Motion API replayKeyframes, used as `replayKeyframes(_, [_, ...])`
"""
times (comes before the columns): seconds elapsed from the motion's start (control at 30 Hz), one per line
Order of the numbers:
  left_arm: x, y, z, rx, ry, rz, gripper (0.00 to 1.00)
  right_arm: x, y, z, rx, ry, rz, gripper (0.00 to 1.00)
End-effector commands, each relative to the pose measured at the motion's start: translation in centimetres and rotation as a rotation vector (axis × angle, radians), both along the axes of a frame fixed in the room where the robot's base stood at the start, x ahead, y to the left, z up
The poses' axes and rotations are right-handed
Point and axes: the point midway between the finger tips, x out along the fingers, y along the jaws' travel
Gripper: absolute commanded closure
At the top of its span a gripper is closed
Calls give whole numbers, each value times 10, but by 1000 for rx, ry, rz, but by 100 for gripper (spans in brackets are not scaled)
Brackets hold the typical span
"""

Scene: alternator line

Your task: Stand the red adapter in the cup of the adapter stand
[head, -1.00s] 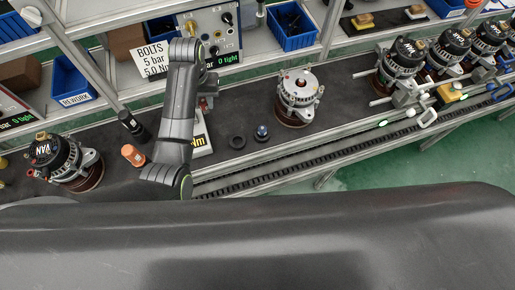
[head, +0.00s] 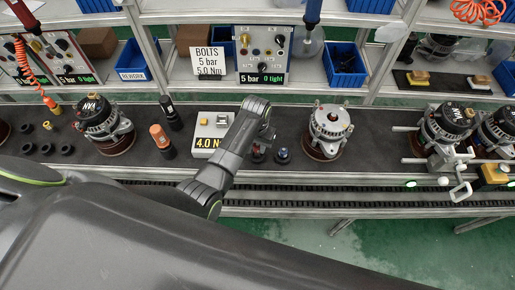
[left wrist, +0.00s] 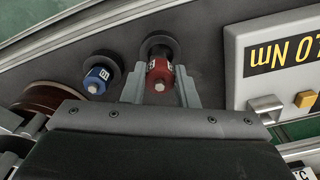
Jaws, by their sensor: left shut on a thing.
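The red adapter (left wrist: 160,70) is between the fingertips of my left gripper (left wrist: 160,88) in the left wrist view, and the gripper is shut on it. A dark round cup of the adapter stand (left wrist: 158,42) shows just behind the adapter and lines up with it. I cannot tell whether the adapter is inside the cup or slightly above it. In the head view my left gripper (head: 264,142) is over the stand, and the arm largely hides the red adapter. A blue adapter (left wrist: 96,78) stands in a neighbouring dark cup; it also shows in the head view (head: 282,155). My right gripper is not in view.
A torque display box (head: 205,142) stands left of my left gripper. An alternator (head: 327,132) stands close on the right. An orange-topped tool (head: 160,138) and a black one (head: 170,112) stand further left. A conveyor rail (head: 330,192) runs along the front edge.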

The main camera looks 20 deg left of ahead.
Motion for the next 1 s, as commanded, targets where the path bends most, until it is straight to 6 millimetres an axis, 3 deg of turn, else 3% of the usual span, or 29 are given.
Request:
replayKeyframes(0.2, [0, 1, -24, 1, 2, 1, 92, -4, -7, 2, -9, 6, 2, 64])
replayKeyframes(0.63, [0, 0, -30, 0, 0, 1, 92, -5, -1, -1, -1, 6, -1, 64])
replayKeyframes(0.67, [0, 0, -30, 0, 0, 1, 72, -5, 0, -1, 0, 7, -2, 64])
replayKeyframes(0.8, [0, 0, -30, 0, 0, 1, 54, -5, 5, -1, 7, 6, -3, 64])
replayKeyframes(1.0, [0, 0, -30, 0, 0, 1, 52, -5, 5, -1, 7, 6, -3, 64])
